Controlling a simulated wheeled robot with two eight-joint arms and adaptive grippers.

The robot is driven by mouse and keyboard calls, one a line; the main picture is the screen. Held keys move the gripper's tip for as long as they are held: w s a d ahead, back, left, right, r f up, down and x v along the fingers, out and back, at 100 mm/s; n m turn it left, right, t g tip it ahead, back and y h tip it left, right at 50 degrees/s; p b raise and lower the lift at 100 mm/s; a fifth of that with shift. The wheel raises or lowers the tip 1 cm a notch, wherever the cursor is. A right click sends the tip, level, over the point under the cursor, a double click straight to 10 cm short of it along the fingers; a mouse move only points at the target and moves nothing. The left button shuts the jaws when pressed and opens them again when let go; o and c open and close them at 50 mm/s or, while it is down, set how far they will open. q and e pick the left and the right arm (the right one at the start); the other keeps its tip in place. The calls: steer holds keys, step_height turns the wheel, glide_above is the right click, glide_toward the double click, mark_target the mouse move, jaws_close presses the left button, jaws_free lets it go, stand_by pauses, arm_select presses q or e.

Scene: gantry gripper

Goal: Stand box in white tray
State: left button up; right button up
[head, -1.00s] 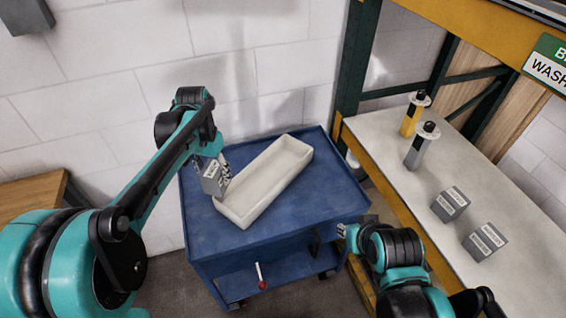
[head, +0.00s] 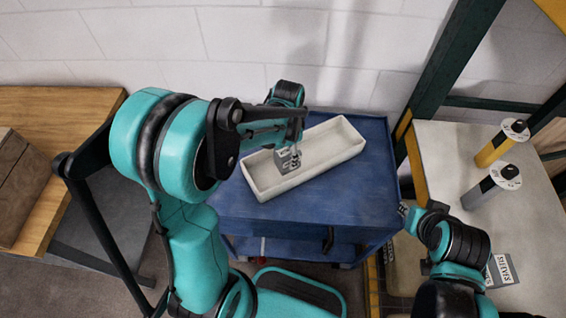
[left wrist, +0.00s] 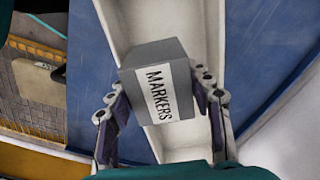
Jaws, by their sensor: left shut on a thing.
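The white tray (head: 345,150) is a long, open tray lying at a slant on the blue cart (head: 300,213). My left gripper (head: 291,157) is over the left part of the tray. It is shut on a small grey box (head: 284,161) with a white label. In the left wrist view the box (left wrist: 158,75) sits between both fingers, its label reads MARKERS, and the tray (left wrist: 200,30) lies beneath it. I cannot tell whether the box touches the tray floor. My right gripper (head: 404,209) is by the cart's right edge; its fingers are too small to judge.
At right, a bench (head: 440,150) carries a yellow bottle (head: 493,150), a grey bottle (head: 482,192) and a grey labelled box (head: 500,270), partly hidden by my right arm. A wooden table (head: 60,110) with a brown box (head: 15,190) stands at left. The tray's right part is empty.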

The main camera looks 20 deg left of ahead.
arm_select(q)
steer(key=shift+w+a+f, duration=0.1)
steer(key=shift+a+f, duration=0.15)
steer(key=shift+a, duration=0.25)
steer(key=shift+a+f, duration=0.25)
steer(key=shift+a, duration=0.2)
steer(key=shift+f, duration=0.25)
step_height(320, 180, down, 4)
steer(key=shift+r+b, duration=0.15)
steer(key=shift+b, duration=0.9)
steer(key=shift+r, duration=0.1)
steer(key=o, duration=1)
steer(key=shift+f, duration=0.2)
steer(key=o, duration=0.4)
